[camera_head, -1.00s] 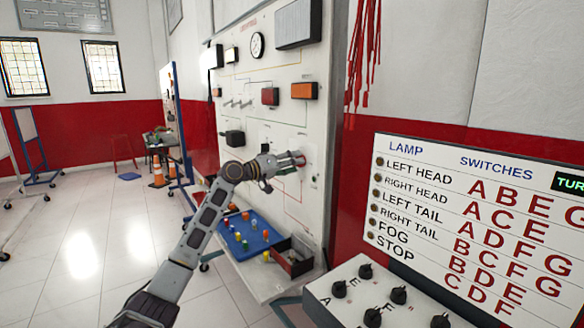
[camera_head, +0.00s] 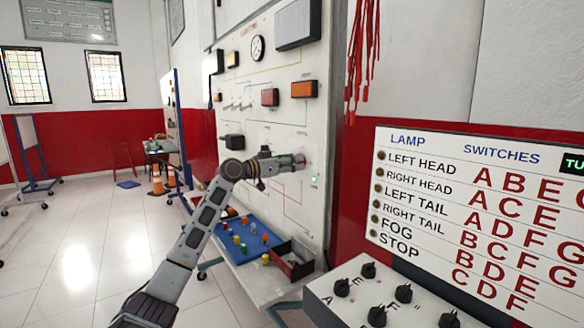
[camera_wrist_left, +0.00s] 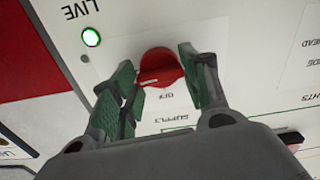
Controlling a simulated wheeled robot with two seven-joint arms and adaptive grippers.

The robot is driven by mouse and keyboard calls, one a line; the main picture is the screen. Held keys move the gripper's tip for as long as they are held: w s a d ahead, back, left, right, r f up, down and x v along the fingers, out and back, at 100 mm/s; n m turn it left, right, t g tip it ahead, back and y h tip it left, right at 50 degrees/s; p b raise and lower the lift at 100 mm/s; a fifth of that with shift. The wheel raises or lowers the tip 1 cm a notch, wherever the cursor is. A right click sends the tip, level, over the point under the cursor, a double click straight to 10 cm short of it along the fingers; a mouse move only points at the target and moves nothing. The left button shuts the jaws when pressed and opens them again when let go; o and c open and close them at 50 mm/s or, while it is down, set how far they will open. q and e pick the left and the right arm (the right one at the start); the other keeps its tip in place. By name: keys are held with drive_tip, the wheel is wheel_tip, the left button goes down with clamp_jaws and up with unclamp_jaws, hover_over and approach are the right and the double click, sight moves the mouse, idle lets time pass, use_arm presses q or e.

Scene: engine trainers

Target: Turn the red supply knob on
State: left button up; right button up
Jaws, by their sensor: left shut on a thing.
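The red supply knob (camera_wrist_left: 162,68) is on the white panel, beside upside-down lettering that reads SUPPLY in the left wrist view. My left gripper (camera_wrist_left: 160,84) has its green-padded fingers on either side of the knob and is shut on it. A white mark shows on the knob's face. In the head view, my left gripper (camera_head: 298,162) reaches the panel's right part and mostly hides the knob. A green lamp (camera_wrist_left: 91,37) marked LIVE is lit near the knob; it also shows in the head view (camera_head: 315,179). My right gripper is not in view.
Below my left arm, a shelf holds a blue tray (camera_head: 262,250) with coloured pieces and a dark open box (camera_head: 292,262). At the right are a lamp-switch chart (camera_head: 470,215) and a console with black knobs (camera_head: 377,316). Open floor lies at the left.

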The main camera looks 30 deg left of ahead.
use_arm(q)
drive_tip(key=shift+f+m, duration=0.15)
drive_tip(key=shift+m, duration=0.55)
drive_tip(key=o, duration=1)
drive_tip(key=shift+s+a, duration=0.1)
drive_tip(key=v, duration=1.1)
drive_tip(key=shift+s, duration=0.4)
drive_tip(key=shift+a, duration=0.1)
idle(0.4)
